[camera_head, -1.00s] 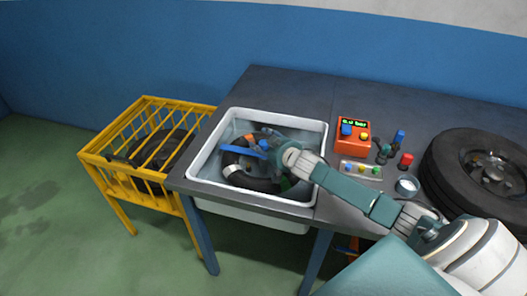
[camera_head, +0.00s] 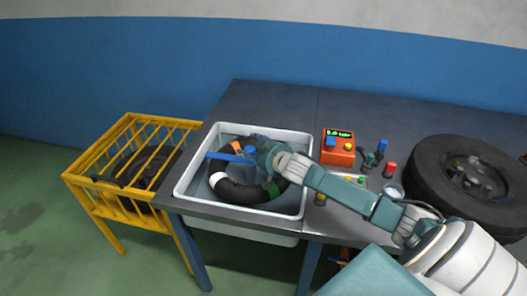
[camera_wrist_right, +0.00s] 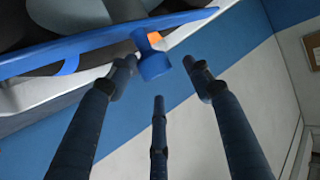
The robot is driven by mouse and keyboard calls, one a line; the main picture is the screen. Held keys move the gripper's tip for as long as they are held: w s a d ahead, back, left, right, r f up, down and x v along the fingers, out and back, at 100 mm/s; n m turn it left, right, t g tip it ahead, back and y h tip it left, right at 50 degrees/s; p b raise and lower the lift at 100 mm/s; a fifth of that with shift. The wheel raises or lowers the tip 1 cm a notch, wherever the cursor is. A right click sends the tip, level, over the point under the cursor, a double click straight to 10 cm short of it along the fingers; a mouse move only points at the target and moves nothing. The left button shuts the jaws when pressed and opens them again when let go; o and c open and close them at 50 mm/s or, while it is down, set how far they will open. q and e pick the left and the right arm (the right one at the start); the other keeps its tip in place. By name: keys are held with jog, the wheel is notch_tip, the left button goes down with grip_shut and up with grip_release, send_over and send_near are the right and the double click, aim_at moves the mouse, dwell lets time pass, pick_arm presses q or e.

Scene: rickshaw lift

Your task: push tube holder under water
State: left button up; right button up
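The blue tube holder (camera_head: 229,157) is a flat bar with an upright knob, lying across a black ring-shaped tube (camera_head: 238,191) with white, green and orange marks. The tube sits in a white basin (camera_head: 184,184); how deep it lies in the water is hard to tell. My right gripper (camera_head: 262,151) is over the basin at the holder's knob. In the right wrist view the knob (camera_wrist_right: 153,62) shows between spread fingertips (camera_wrist_right: 159,70), with gaps visible beside it. The fingers look open. My left gripper is out of view.
An orange control box (camera_head: 338,147) with a lit display, small coloured items and a large wheel (camera_head: 470,178) occupy the grey bench (camera_head: 268,97) right of the basin. A yellow crate (camera_head: 95,181) holding dark tyres stands to the left.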

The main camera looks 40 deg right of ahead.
jog(key=p+v, duration=0.8)
jog(key=v, duration=0.3)
dwell(0.6)
jog(key=shift+p, duration=0.35)
dwell(0.4)
